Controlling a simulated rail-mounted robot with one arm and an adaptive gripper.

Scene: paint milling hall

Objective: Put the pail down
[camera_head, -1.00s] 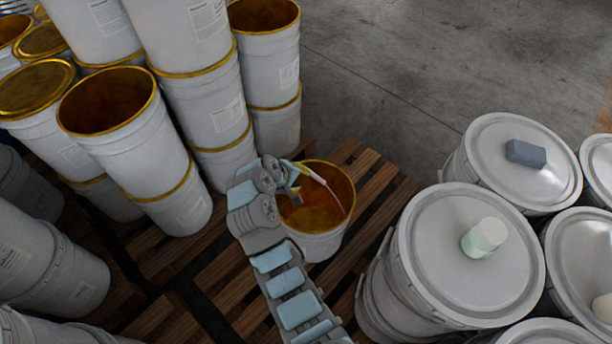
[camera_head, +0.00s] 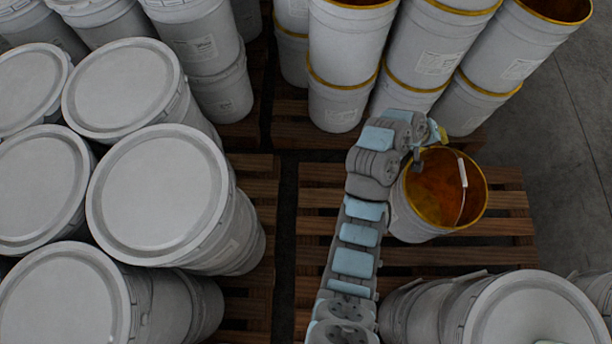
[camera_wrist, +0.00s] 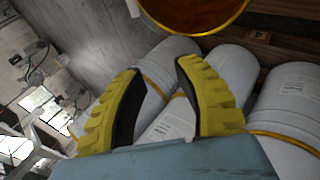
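An open white pail (camera_head: 408,222) with a yellow rim and an orange-brown inside stands on a wooden pallet (camera_head: 510,227) in the head view. Its wire handle with a white grip (camera_head: 463,173) lies across the right side of the opening. My gripper (camera_head: 442,133) is beside the pail's far rim, with only a bit of yellow finger showing there. In the wrist view, my gripper (camera_wrist: 158,66) has its two yellow-and-black fingers spread, with nothing held between them. The pail's rim and inside (camera_wrist: 195,12) show at the top of that view, beyond the fingertips.
Stacked open pails with yellow rims (camera_head: 345,60) stand close behind my gripper. Lidded white drums (camera_head: 160,200) fill the left, and another lidded drum (camera_head: 535,315) stands at the front right. Bare pallet slats lie around the pail; concrete floor (camera_head: 585,150) is at the right.

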